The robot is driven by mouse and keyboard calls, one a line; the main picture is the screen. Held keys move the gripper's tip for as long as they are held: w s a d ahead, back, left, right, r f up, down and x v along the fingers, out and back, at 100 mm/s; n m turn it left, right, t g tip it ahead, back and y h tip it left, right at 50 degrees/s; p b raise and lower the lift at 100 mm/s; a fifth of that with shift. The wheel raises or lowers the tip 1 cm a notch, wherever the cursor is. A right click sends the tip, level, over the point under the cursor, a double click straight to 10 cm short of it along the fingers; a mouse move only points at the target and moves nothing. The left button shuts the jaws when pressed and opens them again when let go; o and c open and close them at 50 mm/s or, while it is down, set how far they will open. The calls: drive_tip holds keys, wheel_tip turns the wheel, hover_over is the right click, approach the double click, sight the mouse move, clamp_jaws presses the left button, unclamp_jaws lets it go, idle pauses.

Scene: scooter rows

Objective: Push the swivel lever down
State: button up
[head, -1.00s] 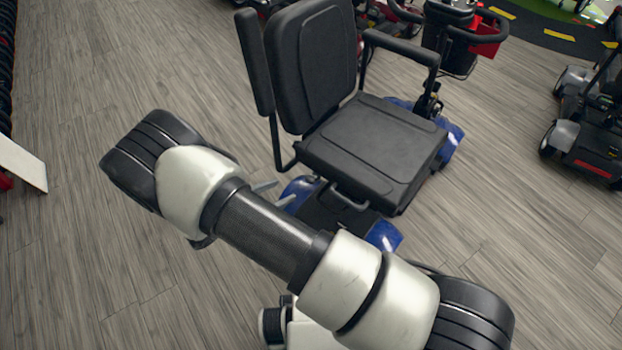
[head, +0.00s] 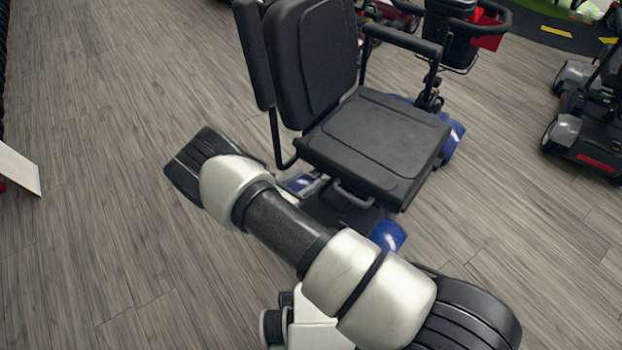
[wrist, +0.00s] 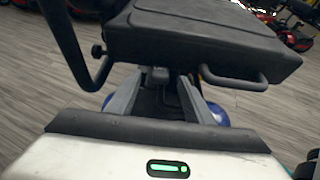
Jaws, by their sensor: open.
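A mobility scooter with a black seat (head: 375,140) stands ahead of my arm. A dark looped bar (head: 352,196), seemingly the swivel lever, sticks out under the seat's near edge. In the wrist view this bar (wrist: 236,78) is at the right, below the cushion. My gripper (wrist: 160,84) is open and empty, its two grey fingers pointing under the seat, left of the bar and apart from it. In the head view my wrist mostly hides the gripper.
Blue body panels (head: 386,234) lie below the seat. Another scooter (head: 590,120) stands at the right. Open wood floor (head: 120,90) lies to the left.

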sight(310, 177)
drive_tip(key=shift+x, duration=1.8)
clamp_jaws()
